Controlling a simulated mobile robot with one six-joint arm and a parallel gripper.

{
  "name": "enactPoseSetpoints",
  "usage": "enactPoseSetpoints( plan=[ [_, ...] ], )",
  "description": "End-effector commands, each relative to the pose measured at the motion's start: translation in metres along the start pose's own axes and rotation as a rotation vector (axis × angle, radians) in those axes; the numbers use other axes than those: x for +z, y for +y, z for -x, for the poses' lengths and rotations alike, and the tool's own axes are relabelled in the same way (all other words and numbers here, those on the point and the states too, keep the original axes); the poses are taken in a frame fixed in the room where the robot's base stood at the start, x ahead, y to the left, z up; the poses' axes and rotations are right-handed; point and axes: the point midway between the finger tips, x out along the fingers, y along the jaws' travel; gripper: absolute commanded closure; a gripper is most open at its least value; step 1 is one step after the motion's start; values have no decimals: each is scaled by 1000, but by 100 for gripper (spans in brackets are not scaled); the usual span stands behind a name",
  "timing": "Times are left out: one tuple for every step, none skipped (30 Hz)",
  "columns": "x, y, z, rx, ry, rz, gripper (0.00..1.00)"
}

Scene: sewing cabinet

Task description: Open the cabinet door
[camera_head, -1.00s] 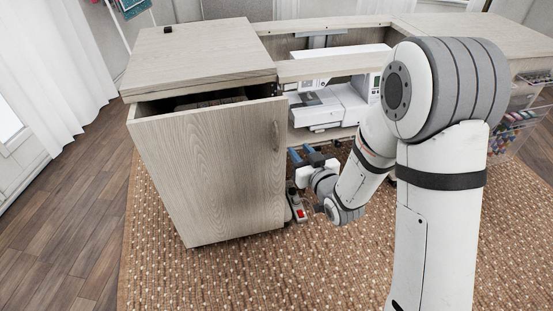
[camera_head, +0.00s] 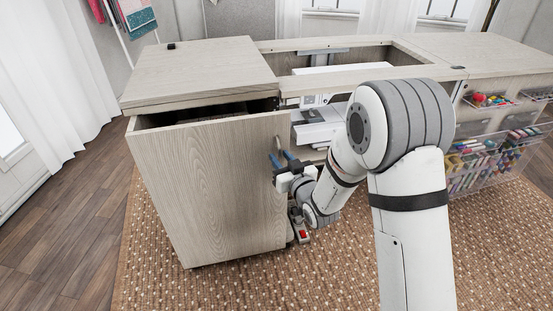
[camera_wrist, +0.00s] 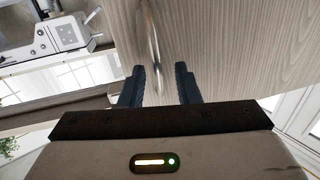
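The cabinet door (camera_head: 205,195) is the light wood front panel of the left cabinet. It leans out, with a dark gap along its top edge. Its slim metal handle (camera_head: 278,148) sits near the door's right edge. My gripper (camera_head: 281,161) is at that edge, by the handle's lower part. In the wrist view, my gripper (camera_wrist: 160,68) is open, with two dark blue fingers apart. The curved handle (camera_wrist: 153,45) runs down between them in the picture. I cannot tell whether either finger touches it.
A white sewing machine (camera_head: 322,125) stands in the open bay right of the door. Clear drawers with colourful supplies (camera_head: 480,160) are at the right. The rug before the door is clear.

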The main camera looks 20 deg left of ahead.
Motion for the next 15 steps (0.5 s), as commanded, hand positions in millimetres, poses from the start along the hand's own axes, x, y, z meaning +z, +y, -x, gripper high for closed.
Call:
enactPoseSetpoints(
  plan=[
    [0,0,0,0,0,0,70],
    [0,0,0,0,0,0,70],
    [0,0,0,0,0,0,70],
    [0,0,0,0,0,0,73],
    [0,0,0,0,0,0,75],
    [0,0,0,0,0,0,79],
    [0,0,0,0,0,0,81],
    [0,0,0,1,0,0,83],
    [0,0,0,1,0,0,87],
    [0,1,0,1,0,0,89],
    [0,1,0,1,0,0,92],
    [0,1,0,1,0,0,95],
    [0,0,0,0,0,1,97],
    [0,0,0,0,0,1,100],
    [0,0,0,0,0,1,100]
  ],
)
